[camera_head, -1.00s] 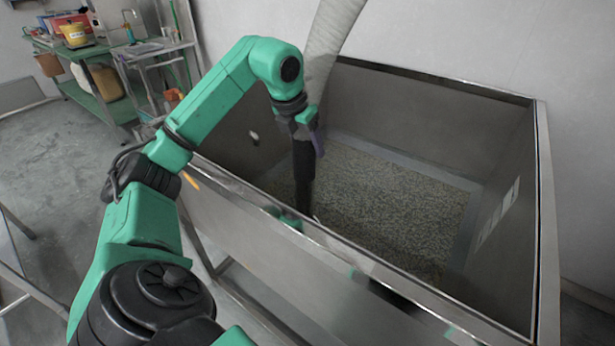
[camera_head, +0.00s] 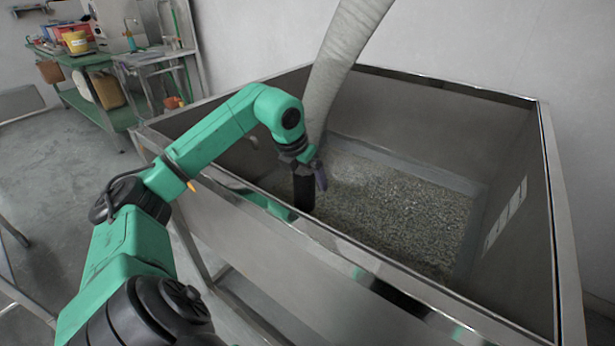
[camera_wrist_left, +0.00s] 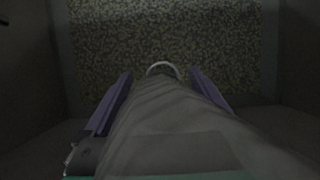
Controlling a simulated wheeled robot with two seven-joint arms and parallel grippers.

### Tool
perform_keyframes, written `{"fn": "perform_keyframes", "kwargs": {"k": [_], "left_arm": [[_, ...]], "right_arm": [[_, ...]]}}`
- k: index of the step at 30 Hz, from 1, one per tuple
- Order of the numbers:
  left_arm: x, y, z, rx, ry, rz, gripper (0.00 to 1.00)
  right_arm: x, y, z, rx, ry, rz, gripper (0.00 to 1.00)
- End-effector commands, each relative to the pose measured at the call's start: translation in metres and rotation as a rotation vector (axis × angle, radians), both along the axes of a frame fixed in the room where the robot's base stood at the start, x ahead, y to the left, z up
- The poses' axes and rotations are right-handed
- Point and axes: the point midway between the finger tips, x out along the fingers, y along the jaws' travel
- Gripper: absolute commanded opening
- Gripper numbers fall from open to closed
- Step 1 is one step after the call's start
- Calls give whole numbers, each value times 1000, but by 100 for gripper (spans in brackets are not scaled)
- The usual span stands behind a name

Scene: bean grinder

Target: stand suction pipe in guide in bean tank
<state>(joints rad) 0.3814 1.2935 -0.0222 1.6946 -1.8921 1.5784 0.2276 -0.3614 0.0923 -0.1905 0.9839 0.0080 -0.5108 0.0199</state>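The suction pipe (camera_head: 332,70) comes down from the top as a pale ribbed hose, passes behind my left wrist and shows below it as a dark tube (camera_head: 303,192). My left gripper (camera_head: 318,174) is inside the bean tank (camera_head: 548,200), above the beans. In the left wrist view its two purple fingers (camera_wrist_left: 163,84) flank the pipe (camera_wrist_left: 165,120) closely, and it looks shut on it. A pale curved rim (camera_wrist_left: 163,68) shows at the pipe's far end; I cannot tell if it is the guide. My right gripper is out of view.
Beans (camera_head: 400,205) cover the tank floor. The near metal rim (camera_head: 345,245) runs below my left forearm. A green shelf (camera_head: 100,105) with containers and a metal side table (camera_head: 155,57) stand at the back left. The floor at left is open.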

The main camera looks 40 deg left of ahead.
Motion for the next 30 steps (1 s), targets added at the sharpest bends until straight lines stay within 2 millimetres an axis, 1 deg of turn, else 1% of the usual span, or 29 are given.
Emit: {"fn": "perform_keyframes", "kwargs": {"k": [8,10,11,14,17,21,24,27,30], "left_arm": [[0,0,1,0,0,0,93],[0,0,4,-1,0,0,93],[-1,0,6,1,-1,0,93],[-8,0,25,4,-4,1,93],[-19,-1,51,5,-3,1,93],[-34,-3,88,4,-4,2,93],[-41,-4,105,2,-2,0,93],[-45,-5,112,1,0,-1,93],[-46,-5,113,0,1,0,93]], "right_arm": [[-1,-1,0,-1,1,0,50],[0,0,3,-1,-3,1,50],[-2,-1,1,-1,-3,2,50],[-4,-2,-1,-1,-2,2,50],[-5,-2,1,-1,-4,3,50],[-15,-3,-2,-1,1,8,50],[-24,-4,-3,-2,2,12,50],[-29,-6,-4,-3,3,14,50],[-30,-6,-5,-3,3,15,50]]}}
